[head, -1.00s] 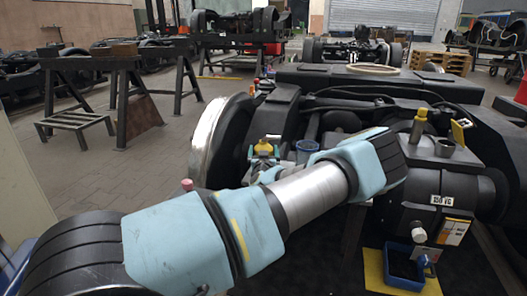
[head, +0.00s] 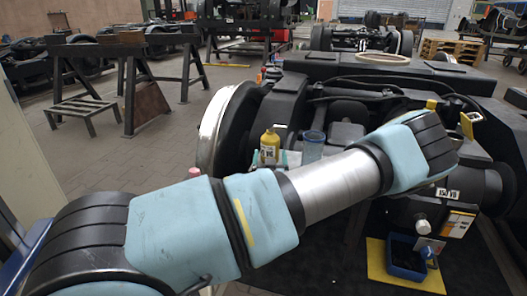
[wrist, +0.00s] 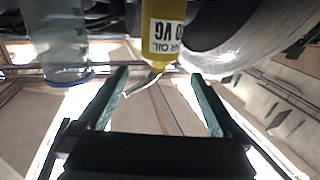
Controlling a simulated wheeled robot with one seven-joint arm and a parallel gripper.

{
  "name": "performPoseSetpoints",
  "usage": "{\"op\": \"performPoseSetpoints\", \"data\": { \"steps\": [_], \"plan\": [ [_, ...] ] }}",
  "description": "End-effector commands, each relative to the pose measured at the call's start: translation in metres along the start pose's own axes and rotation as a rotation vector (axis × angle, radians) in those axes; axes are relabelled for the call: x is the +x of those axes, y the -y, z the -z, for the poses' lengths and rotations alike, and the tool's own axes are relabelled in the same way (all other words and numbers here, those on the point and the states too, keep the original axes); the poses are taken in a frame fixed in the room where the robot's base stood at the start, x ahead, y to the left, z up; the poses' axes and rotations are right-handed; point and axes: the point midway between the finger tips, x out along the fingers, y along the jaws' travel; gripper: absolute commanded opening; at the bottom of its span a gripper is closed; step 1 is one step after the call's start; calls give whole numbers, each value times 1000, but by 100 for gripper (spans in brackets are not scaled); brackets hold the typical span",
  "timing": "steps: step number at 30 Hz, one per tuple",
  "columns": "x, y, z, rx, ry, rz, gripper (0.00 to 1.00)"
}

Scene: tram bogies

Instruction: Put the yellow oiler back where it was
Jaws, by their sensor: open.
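Nothing is clamped. In the head view my arm hides most of the gripper; only bits of teal show below the oiler.
The wheel (head: 222,128) stands close left of the oiler. The jar (wrist: 55,40) is close by in the wrist view. A blue bin (head: 405,262) sits on a yellow mat at lower right. A yellow item (head: 431,104) shows behind my arm.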

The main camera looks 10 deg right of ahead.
Motion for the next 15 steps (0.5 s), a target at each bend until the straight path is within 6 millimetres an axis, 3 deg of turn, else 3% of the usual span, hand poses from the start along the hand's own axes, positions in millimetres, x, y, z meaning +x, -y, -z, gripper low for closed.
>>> {"op": "performPoseSetpoints", "data": {
  "steps": [4, 7, 11, 15],
  "plan": [
    [-3, 2, -1, -2, 6, 7, 100],
    [-1, 19, -4, -16, 54, 63, 100],
    [-6, 66, -20, -60, 225, 219, 100],
    [-29, 112, -38, -132, 494, 376, 100]
  ]
}}
